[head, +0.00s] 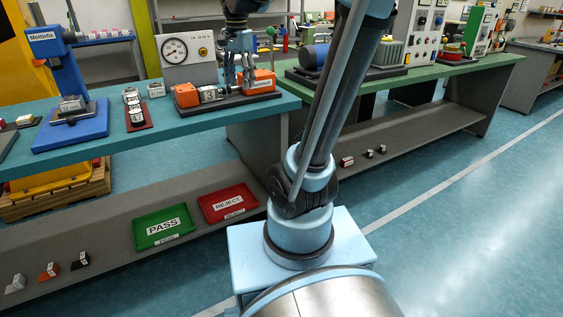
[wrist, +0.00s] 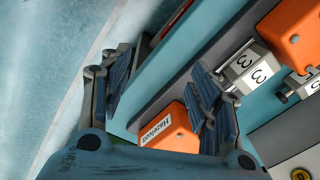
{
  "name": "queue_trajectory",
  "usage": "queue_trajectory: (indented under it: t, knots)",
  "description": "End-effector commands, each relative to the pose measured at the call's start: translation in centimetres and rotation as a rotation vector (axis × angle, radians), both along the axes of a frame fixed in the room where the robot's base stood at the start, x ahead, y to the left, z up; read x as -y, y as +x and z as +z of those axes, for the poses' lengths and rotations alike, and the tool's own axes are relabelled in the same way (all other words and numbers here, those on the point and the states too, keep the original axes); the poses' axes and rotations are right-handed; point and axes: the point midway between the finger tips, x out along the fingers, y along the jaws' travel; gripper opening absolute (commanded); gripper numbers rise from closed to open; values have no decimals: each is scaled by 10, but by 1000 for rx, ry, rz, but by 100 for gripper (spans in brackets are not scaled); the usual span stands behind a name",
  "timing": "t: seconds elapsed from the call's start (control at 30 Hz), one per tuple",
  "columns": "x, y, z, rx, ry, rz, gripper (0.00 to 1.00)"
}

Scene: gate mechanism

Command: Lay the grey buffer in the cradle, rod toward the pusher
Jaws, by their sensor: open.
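My gripper (wrist: 165,80) is open, its two dark-ribbed fingers apart with nothing between them. In the head view my gripper (head: 240,82) hangs low over the dark-based gate mechanism. A grey block marked with 3s (wrist: 248,68), apparently the buffer, lies beside the right-hand finger in the wrist view; it also shows in the head view (head: 209,93). An orange block labelled Hazelvoz (wrist: 172,128) is below the fingers. Another orange block (wrist: 297,35) is at the upper right. I cannot tell which is the pusher. The cradle is not clearly visible, so I cannot tell how the buffer sits.
A gauge box (head: 186,55) stands behind the mechanism. Left of it are a red mat (head: 139,117) with grey numbered pieces, a loose grey piece (head: 156,90) and a blue press (head: 65,85). Green PASS (head: 164,227) and red REJECT (head: 228,202) trays lie on the lower shelf.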

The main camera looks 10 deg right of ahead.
Motion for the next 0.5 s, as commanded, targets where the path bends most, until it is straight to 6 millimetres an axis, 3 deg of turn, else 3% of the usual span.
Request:
queue_trajectory:
  t: [0.2, 0.5]
  knots:
    - [41, -60, -44, 37, -16, 211, 56]
    - [80, -135, -119, 86, -57, 509, 56]
